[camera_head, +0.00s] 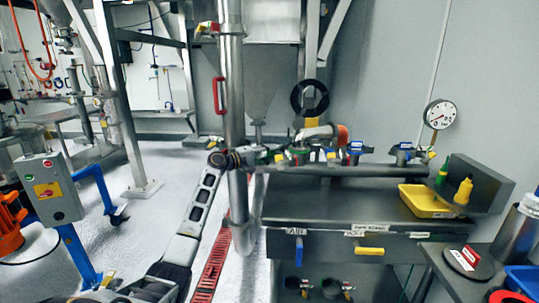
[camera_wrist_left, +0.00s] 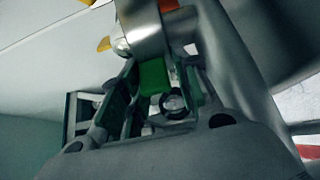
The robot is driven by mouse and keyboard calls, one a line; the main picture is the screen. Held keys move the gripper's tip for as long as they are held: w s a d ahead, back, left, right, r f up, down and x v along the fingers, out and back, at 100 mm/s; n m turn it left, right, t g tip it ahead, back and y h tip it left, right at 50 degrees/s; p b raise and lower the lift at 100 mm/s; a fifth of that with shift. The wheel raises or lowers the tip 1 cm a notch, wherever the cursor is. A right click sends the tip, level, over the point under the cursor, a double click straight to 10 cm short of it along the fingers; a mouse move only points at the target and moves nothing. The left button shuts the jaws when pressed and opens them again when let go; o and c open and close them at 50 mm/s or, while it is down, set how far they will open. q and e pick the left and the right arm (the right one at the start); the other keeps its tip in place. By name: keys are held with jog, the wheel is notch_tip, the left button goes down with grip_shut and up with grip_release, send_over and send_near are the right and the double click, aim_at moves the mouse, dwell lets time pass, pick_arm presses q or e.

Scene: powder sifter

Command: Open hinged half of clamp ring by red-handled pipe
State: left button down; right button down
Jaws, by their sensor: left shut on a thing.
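The upright steel pipe (camera_head: 232,60) with the red handle (camera_head: 219,95) stands left of the grey bench. My left arm reaches up from the bottom. My left gripper (camera_head: 224,158) is at the pipe, well below the handle. In the left wrist view, my left gripper (camera_wrist_left: 158,95) is shut on a green piece (camera_wrist_left: 153,77), just below a curved metal band (camera_wrist_left: 140,28). The green piece may belong to the clamp ring. The ring's hinge and its two halves are not clear, so I cannot tell how far it is open. My right gripper is not in view.
A grey bench (camera_head: 300,205) with valves and a yellow tray (camera_head: 428,203) stands right of the pipe. A pressure gauge (camera_head: 440,114) is at the right. A control box (camera_head: 48,188) on a blue stand is at the left. A red floor grate (camera_head: 212,268) lies below the pipe.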

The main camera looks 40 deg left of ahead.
pick_arm(q)
jog(key=shift+a+r, duration=0.3)
jog(key=shift+r, duration=0.35)
jog(key=c, duration=1.2)
grip_release()
jog(key=shift+f, duration=0.2)
jog(key=shift+d+f, duration=0.15)
jog(key=shift+f, duration=0.05)
jog(key=shift+s, duration=0.1)
jog(key=v, duration=1.1)
jog(key=shift+s, duration=0.35)
